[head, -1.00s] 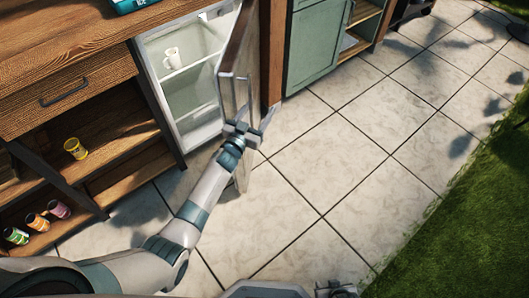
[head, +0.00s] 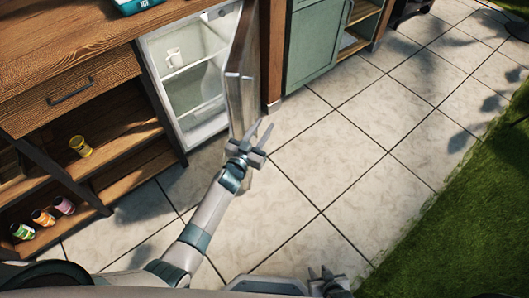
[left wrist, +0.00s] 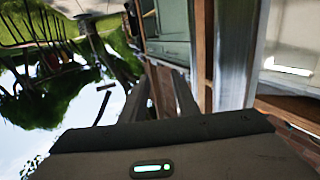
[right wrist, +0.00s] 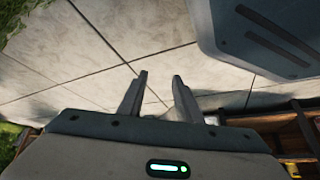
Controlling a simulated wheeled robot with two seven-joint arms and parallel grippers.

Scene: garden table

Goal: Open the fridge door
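The fridge (head: 190,110) stands under the wooden counter with its door (head: 241,75) wide open. My left gripper (head: 266,122) is low by the door's free edge. Its fingers are apart and nothing shows between them; contact with the door cannot be told. The left wrist view shows open fingers (left wrist: 164,75), with the door (left wrist: 236,60) just right of them. My right gripper (head: 326,270) is at the bottom of the head view; its open fingers (right wrist: 161,78) are empty over the tiles.
Wooden shelves (head: 120,165) with several cans stand left of the fridge. A wooden drawer (head: 70,90) is above them. A green cabinet (head: 315,45) stands right of the door. The tiled floor (head: 350,150) is clear, with grass (head: 470,220) at the right.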

